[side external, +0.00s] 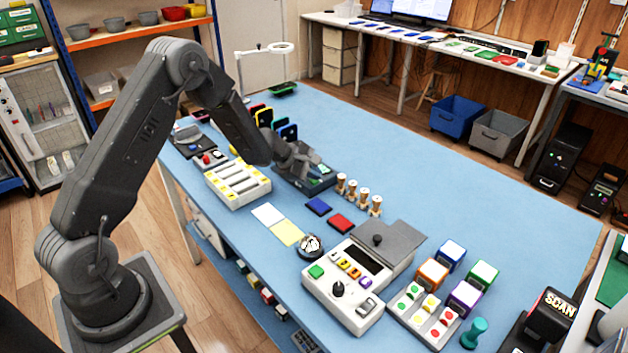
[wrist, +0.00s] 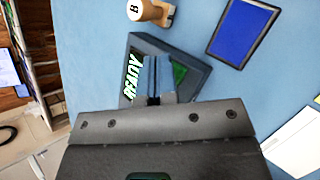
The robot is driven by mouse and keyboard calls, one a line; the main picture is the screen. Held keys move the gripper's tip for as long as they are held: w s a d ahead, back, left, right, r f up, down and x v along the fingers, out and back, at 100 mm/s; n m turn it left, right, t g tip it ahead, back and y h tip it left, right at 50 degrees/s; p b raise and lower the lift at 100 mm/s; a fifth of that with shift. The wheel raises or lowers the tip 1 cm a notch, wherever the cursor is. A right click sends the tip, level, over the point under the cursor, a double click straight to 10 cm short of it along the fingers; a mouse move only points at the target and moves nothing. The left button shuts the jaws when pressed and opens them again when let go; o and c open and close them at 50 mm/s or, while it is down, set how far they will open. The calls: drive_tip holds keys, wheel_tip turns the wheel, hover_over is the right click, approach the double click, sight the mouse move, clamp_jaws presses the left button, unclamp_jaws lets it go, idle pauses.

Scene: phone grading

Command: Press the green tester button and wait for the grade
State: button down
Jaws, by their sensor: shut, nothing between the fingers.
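My gripper (side external: 298,168) is shut and empty. It is low over a dark box (side external: 321,184) with green on its top, at the back middle of the blue table. In the wrist view the shut fingers (wrist: 154,78) overlap the dark box (wrist: 192,54) and hide its middle. Green lettering (wrist: 133,76) shows left of the fingers and a green patch (wrist: 180,73) right of them. I cannot tell whether the fingers touch it.
Several wooden pegs (side external: 358,193) stand right of the dark box. A blue pad (side external: 318,206) and a red pad (side external: 341,223) lie in front of it.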

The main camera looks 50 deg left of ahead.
sight(313, 181)
drive_tip(key=shift+f, duration=0.25)
drive_tip(key=shift+r, duration=0.15)
idle(0.4)
drive_tip(key=shift+r, duration=0.75)
drive_tip(key=shift+r, duration=2.5)
